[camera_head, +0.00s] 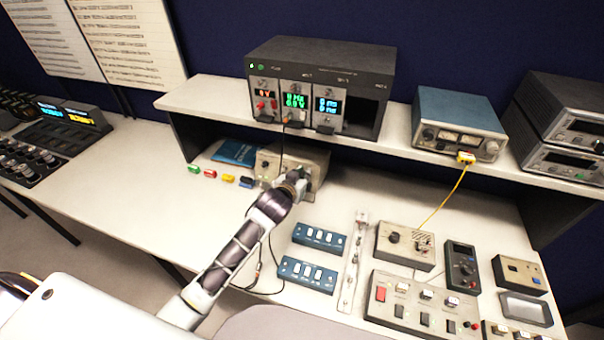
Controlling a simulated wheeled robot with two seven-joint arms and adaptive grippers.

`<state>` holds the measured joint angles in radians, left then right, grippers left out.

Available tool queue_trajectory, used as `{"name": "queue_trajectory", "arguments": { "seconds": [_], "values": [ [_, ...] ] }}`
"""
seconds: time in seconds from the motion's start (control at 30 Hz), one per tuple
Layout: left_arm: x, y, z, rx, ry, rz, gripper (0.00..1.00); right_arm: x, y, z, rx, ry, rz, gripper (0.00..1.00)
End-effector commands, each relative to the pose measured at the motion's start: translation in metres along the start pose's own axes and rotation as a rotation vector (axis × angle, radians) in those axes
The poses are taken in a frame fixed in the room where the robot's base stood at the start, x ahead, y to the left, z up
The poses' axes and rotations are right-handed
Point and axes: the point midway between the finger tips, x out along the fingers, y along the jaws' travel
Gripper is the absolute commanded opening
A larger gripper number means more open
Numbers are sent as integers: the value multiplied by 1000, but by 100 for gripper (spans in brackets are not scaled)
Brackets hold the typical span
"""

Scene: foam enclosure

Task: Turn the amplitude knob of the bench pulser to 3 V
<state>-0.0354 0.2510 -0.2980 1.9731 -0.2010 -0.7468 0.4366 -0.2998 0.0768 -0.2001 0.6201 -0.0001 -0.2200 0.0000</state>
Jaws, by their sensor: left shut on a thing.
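A beige box (318,159), which I take to be the bench pulser, sits on the bench under the shelf. My left arm reaches up to its front from the lower left. My left gripper (297,181) is at the front face and shut on a small part there, apparently the amplitude knob. The gripper hides that knob and its scale, so I cannot read its setting. Another dark knob shows on the left of the box's face. My right gripper is not in view.
A dark module rack (345,60) with lit displays stands on the shelf above (395,140), its cable hanging down behind my gripper. Small colored blocks lie left of the box. Blue switch boxes (318,237) and control boxes (404,247) fill the bench to the right.

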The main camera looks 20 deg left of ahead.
Motion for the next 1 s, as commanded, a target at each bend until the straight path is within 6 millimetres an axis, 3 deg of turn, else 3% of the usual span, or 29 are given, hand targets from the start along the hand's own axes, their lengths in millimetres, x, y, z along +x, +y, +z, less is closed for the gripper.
{"name": "queue_trajectory", "arguments": {
  "seconds": [0.47, 0.5, 0.63, 1.0],
  "values": [
    [0, 0, 0, 36, 0, 0, 0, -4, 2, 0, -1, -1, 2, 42],
    [0, 0, 0, 36, 0, 0, 21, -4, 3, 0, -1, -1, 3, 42],
    [0, 0, 0, 35, 0, 0, 38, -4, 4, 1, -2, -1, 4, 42],
    [0, 0, 0, 35, 0, 0, 40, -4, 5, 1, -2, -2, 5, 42]
  ]
}}
